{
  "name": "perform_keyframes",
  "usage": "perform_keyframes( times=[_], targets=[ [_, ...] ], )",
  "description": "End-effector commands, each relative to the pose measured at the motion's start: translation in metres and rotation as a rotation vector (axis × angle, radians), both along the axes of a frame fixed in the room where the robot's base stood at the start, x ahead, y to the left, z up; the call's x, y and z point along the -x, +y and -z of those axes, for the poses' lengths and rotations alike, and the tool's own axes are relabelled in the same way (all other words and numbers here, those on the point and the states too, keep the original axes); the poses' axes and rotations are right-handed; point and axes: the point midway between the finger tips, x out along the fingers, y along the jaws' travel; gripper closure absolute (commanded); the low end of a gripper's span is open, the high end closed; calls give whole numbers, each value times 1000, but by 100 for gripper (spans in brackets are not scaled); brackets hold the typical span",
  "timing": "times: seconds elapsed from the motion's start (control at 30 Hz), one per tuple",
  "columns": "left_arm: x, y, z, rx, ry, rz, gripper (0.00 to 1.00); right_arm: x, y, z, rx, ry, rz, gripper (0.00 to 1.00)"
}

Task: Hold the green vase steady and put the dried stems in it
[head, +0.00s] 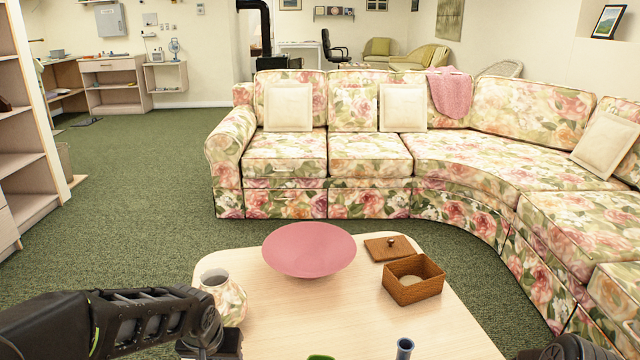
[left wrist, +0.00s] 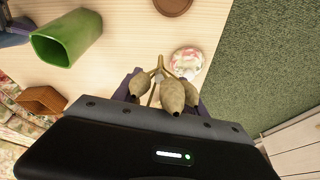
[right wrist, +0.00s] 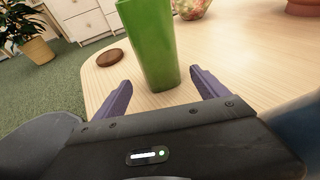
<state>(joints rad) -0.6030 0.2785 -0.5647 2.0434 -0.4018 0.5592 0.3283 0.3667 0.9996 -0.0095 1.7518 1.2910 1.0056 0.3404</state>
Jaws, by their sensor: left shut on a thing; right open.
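The green vase (right wrist: 153,45) stands upright on the table in the right wrist view. My right gripper (right wrist: 161,80) is open, with one finger on each side of the vase's lower part and visible room beside it. The vase also shows in the left wrist view (left wrist: 65,42), and only its rim shows at the bottom of the head view (head: 320,356). My left gripper (left wrist: 164,82) is shut on the dried stems (left wrist: 170,92), whose pale pods point toward the wrist camera. The vase and the stems are apart.
The wooden table (head: 440,325) also bears a floral vase (head: 226,299), a pink bowl (head: 309,250), an open wooden box (head: 412,283), its lid (head: 390,247), a blue vase (head: 404,348) and a brown disc (right wrist: 110,57). A floral sofa (head: 370,150) stands behind.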

Motion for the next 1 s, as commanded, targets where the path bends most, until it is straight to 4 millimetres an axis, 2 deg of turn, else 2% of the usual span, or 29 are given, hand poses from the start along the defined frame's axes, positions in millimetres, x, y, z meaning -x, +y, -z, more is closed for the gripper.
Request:
perform_keyframes(
  times=[0.2, 0.43, 0.87, 1.0],
  targets=[
    [0, 0, 14, 0, 0, 0, 89, -9, 30, 13, 0, -1, -1, 17],
    [0, 0, 24, 0, 0, 0, 89, -17, 54, 19, -1, 1, 0, 17],
    [0, 0, 26, 0, 0, 0, 89, -19, 61, 20, 0, 1, 1, 17],
    [0, 0, 26, 0, 0, 0, 89, -19, 61, 20, 0, 1, 0, 26]
  ],
)
